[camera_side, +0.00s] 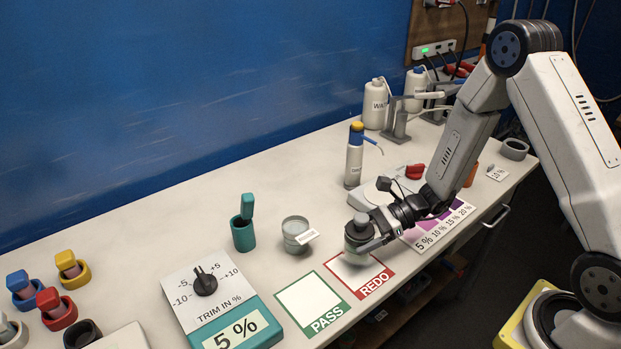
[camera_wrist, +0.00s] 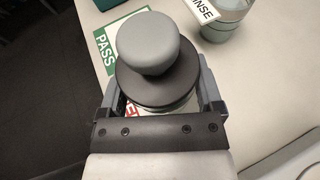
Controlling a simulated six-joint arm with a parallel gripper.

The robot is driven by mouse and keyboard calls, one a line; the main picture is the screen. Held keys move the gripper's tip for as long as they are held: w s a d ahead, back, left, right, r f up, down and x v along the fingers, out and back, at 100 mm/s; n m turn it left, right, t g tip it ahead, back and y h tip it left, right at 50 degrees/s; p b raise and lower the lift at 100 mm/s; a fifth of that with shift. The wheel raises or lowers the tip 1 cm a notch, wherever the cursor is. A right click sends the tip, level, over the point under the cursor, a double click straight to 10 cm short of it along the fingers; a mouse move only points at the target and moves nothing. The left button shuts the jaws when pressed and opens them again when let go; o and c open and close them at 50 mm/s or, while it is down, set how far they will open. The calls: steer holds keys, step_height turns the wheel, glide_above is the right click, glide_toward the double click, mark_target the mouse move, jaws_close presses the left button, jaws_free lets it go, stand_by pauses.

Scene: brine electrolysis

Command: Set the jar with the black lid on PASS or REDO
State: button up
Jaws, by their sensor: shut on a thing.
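The jar with the black lid (camera_side: 358,240) has a grey knob on top and is held upright by my gripper (camera_side: 372,242) over the REDO square. In the wrist view the black lid (camera_wrist: 157,85) sits between the two fingers of my gripper (camera_wrist: 160,108). Whether the jar's base touches the bench is hidden. The REDO card (camera_side: 372,285) has a red border and is partly covered by the jar and gripper. The PASS card (camera_side: 314,305) has a green border, is empty, and lies just left of REDO.
A glass jar labelled RINSE (camera_side: 296,233) stands behind the cards. A teal holder (camera_side: 243,233) and the trim box with a dial (camera_side: 215,300) are to the left. A spray bottle (camera_side: 354,160) stands behind. A purple percentage chart (camera_side: 440,228) lies right of REDO, beneath my wrist.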

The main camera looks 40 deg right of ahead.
steer(key=shift+f, duration=1.75)
steer(key=shift+f, duration=0.1)
steer(key=o, duration=1.2)
steer(key=shift+f, duration=0.1)
steer(key=shift+r, duration=0.2)
steer(key=v, duration=1.2)
steer(key=shift+s+a, duration=0.1)
